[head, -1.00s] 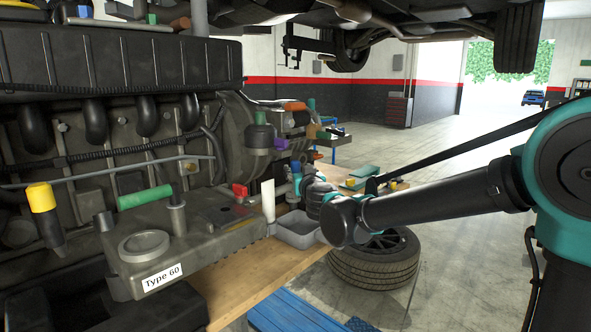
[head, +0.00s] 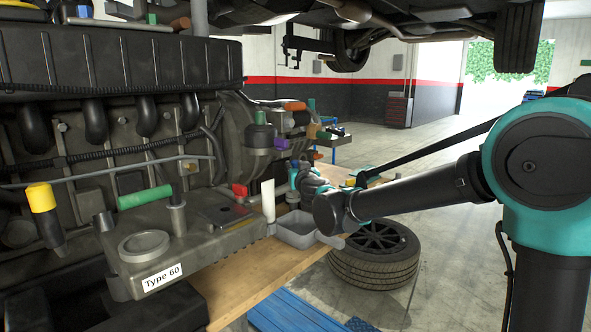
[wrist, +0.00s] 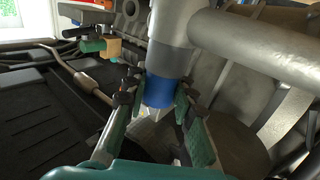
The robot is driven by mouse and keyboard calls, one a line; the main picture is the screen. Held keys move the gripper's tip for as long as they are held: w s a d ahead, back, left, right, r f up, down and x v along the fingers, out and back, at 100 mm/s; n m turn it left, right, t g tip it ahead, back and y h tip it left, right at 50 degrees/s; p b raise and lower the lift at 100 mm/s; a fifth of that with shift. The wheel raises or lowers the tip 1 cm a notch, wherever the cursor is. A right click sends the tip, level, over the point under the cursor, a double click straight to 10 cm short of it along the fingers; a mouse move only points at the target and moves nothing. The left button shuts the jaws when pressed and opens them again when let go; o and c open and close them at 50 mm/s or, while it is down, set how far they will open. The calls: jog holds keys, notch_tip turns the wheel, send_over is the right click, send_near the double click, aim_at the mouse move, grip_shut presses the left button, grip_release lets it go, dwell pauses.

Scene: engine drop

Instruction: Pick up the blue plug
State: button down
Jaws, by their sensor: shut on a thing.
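The blue plug (wrist: 158,92) sits at the end of a grey cylindrical fitting (wrist: 170,50) in the wrist view. My gripper (wrist: 158,100) has its two teal-backed fingers on either side of the plug and is shut on it. The plug still lines up with the fitting, and I cannot tell whether they are apart. In the head view my gripper (head: 298,179) is beside the engine's far end, above the workbench, and the plug there is largely hidden.
A grey open tray (head: 297,233) lies on the wooden bench (head: 240,287) below my arm. The engine (head: 110,150) fills the left, with a grey part labelled "Type 60" (head: 190,240) in front. A tyre (head: 376,262) lies on the floor. A thick grey pipe (wrist: 255,45) passes close by the plug.

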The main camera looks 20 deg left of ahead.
dwell(0.3)
jog(key=shift+r, duration=0.65)
notch_tip(320, 180, up, 2)
jog(key=shift+r, duration=0.1)
jog(key=v, duration=1.8)
jog(key=shift+s+a+r, duration=0.1)
jog(key=shift+r, duration=2.15)
